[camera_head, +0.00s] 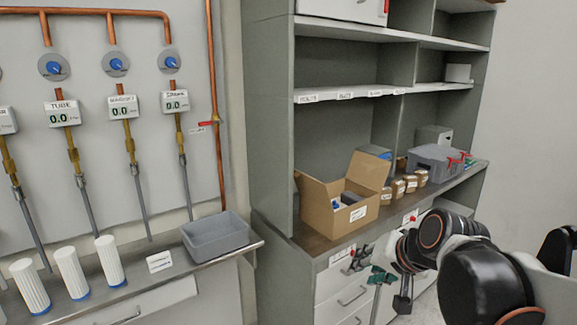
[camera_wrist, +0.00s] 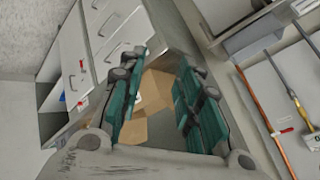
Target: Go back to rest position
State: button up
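My gripper (camera_head: 375,274) is in front of the drawers under the wooden counter in the head view, at the end of my arm, which comes in from the right. In the wrist view my gripper (camera_wrist: 163,110) shows two green-padded fingers set well apart, with nothing held between them. Through the gap, the open cardboard box (camera_wrist: 152,92) shows beyond the fingers. The same cardboard box (camera_head: 340,211) stands on the counter in the head view, apart from my gripper, with small items inside.
The shelf unit's counter (camera_head: 312,241) also holds several small brown boxes (camera_head: 398,188) and a grey case (camera_head: 436,158). A grey bin (camera_head: 215,237) and white ribbed cylinders (camera_head: 72,270) stand on the left bench. Drawers (camera_head: 340,284) lie close behind my gripper.

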jog(key=s+d+f+n+h, duration=0.1)
jog(key=s+d+f+n, duration=0.1)
jog(key=s, duration=0.5)
jog(key=s+d+f+n+h, duration=0.1)
jog(key=s+f+n, duration=0.1)
jog(key=s, duration=0.6)
jog(key=shift+s+d+n+g+h+b, duration=0.25)
jog(key=shift+d+n+g+h+b, duration=0.05)
jog(key=shift+d+g+h+b, duration=0.1)
dwell(1.7)
